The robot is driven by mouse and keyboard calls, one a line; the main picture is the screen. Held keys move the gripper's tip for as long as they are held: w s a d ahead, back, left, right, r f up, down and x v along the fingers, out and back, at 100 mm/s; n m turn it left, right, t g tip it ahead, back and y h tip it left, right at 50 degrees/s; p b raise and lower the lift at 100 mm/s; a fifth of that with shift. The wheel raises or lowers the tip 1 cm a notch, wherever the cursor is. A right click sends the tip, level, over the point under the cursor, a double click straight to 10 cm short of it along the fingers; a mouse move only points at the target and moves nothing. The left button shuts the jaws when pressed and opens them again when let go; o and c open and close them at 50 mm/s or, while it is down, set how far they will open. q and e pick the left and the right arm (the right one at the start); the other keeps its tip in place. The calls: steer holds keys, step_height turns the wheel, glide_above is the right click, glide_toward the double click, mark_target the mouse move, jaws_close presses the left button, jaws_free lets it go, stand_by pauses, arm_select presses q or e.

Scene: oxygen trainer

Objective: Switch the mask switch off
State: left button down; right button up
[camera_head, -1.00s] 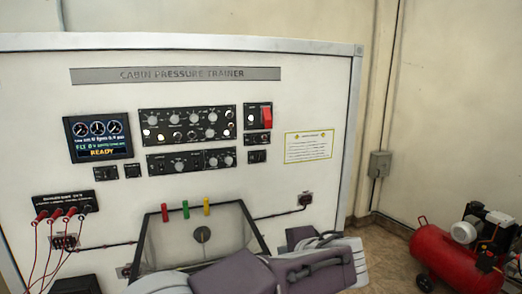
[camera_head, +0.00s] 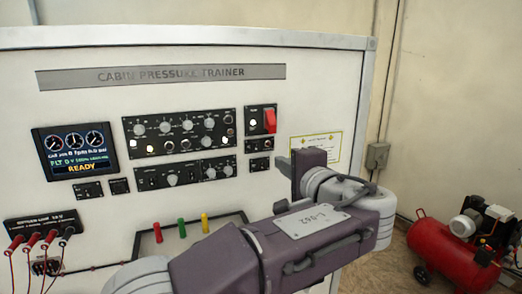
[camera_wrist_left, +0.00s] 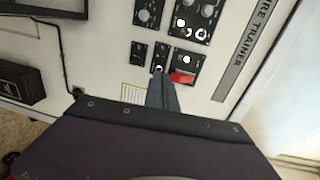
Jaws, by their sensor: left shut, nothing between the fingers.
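Small switch panels sit on the trainer's front at the right. The red-guarded switch (camera_head: 270,121) has one small panel (camera_head: 258,145) under it and another (camera_head: 260,164) below that. The labels are too small to read, so I cannot tell which carries the mask switch. My left gripper (camera_head: 281,165) is shut and empty, just right of the lowest small panel in the head view. In the left wrist view its closed fingertips (camera_wrist_left: 161,76) lie over the middle small panel (camera_wrist_left: 160,56), beside the red guard (camera_wrist_left: 182,77). Contact cannot be told. My right gripper is out of view.
The knob panel (camera_head: 180,132) and display (camera_head: 75,151) lie to the left. Red, green and yellow handles (camera_head: 181,228) stand low in the middle. A yellow-edged notice (camera_head: 330,143) is partly behind my arm. A red compressor (camera_head: 440,252) stands on the floor at right.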

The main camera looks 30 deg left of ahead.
arm_select(q)
steer(key=p, duration=0.3)
glide_toward(256, 149)
steer(key=p+x, duration=0.1)
steer(key=x, duration=0.2)
steer(key=p+x, duration=0.2)
steer(key=x, duration=0.1)
steer(key=shift+r, duration=0.25)
steer(key=shift+w+a+f+p, duration=0.25)
steer(key=shift+w+a+p, duration=0.05)
steer(key=shift+w+a, duration=0.1)
steer(key=shift+s+d, duration=0.15)
steer(key=shift+s, duration=0.05)
